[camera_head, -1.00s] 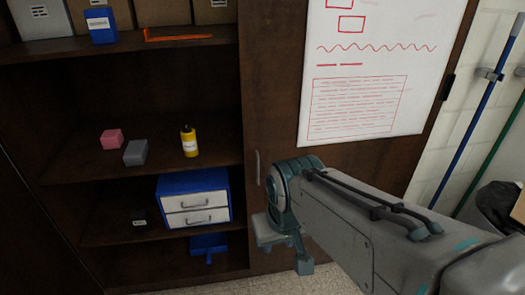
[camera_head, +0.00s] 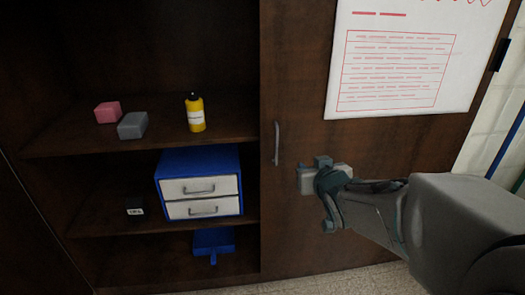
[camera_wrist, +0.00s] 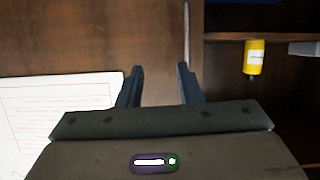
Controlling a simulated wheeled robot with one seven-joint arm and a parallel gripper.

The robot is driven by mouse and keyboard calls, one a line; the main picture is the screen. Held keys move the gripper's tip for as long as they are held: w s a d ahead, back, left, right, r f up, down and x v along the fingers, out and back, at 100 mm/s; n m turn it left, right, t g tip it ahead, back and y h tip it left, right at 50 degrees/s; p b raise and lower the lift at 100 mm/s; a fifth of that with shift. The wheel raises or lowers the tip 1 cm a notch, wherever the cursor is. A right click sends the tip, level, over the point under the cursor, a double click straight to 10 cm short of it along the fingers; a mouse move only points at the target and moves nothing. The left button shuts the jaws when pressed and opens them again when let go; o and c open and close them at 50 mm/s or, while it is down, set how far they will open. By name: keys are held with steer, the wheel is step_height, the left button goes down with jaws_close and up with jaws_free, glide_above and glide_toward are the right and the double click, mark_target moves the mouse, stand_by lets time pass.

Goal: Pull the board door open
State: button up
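The board door (camera_head: 310,175) is a dark brown wooden panel with a white paper (camera_head: 405,60) on its upper part. It looks shut beside the open shelves. Its slim vertical metal handle (camera_head: 277,143) is near the door's left edge. My gripper (camera_head: 312,178) is to the right of the handle and a little lower, apart from it. In the wrist view my gripper (camera_wrist: 160,85) has its two dark fingers spread with nothing between them. There the handle (camera_wrist: 187,35) shows beyond the right fingertip.
Open shelves left of the door hold a yellow bottle (camera_head: 195,112), a pink block (camera_head: 107,112), a grey block (camera_head: 132,125) and a blue drawer box (camera_head: 199,184). A blue pole (camera_head: 506,145) stands at the far right. Pale floor (camera_head: 345,281) shows below.

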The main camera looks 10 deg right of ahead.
step_height(320, 180, down, 4)
steer(key=w+t+y+b, duration=0.2)
steer(key=b, duration=0.2)
steer(key=n+t+y+b, duration=0.2)
steer(key=b, duration=0.2)
glide_toward(277, 146)
steer(key=x, duration=0.8)
steer(key=shift+w+r, duration=0.1)
jaws_close()
